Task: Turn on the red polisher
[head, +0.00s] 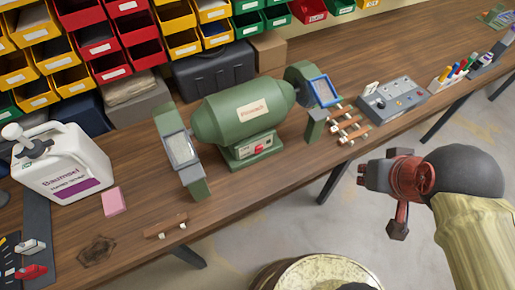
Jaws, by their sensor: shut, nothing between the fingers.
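A green bench machine (240,105), shaped like a polisher or grinder, stands on the wooden bench with a wheel guard on each side. Its body is green; no red-bodied one shows. A small red switch (259,149) is on the front of its base, beside a pale label. Whether the switch is on or off is too small to tell. My gripper (363,175) is at the right, in front of the bench edge and right of the machine. It is shut and empty, apart from the machine and switch.
A white jug (62,165), a pink pad (114,201) and a small rack (165,227) are on the left of the bench. A grey control box (394,99) and a pen holder (455,72) are on the right. Coloured bins (120,45) line the back. Bench in front of the machine is mostly clear.

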